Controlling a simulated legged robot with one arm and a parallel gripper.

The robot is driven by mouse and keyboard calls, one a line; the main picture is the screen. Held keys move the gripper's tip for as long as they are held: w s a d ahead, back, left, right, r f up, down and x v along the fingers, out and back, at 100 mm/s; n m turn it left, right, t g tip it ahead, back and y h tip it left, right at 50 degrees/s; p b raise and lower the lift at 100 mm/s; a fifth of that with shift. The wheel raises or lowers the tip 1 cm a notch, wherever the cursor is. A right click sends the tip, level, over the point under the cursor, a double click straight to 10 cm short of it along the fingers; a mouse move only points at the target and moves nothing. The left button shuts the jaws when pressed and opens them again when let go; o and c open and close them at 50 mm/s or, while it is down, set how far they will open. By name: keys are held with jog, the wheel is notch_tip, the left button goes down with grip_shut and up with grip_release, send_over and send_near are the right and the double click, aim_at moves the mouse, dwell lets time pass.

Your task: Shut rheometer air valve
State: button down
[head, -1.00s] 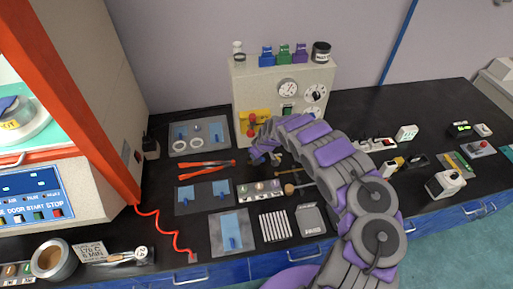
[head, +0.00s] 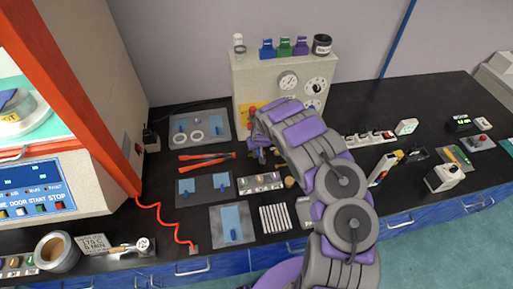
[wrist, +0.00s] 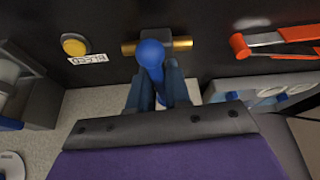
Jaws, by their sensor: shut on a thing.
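The air valve shows in the wrist view as a brass pipe fitting (wrist: 182,44) with a blue handle (wrist: 151,54) crossing it. My gripper (wrist: 158,80) has its two fingers closed on the blue handle. In the head view my gripper (head: 262,157) is low at the bench, in front of the pale instrument box (head: 262,75) with dials.
In the wrist view a yellow button (wrist: 75,45) with a white label is left of the valve, and orange-handled pliers (wrist: 275,39) are right. In the head view the pliers (head: 205,160) lie left of my gripper, near trays (head: 200,115) and a sample strip (head: 260,183).

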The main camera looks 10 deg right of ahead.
dwell(0.3)
jog(key=c, duration=1.2)
grip_release()
jog(key=shift+o, duration=0.2)
jog(key=shift+r, duration=0.1)
jog(key=p+v, duration=0.9)
jog(key=v, duration=0.8)
jog(key=shift+w, duration=0.15)
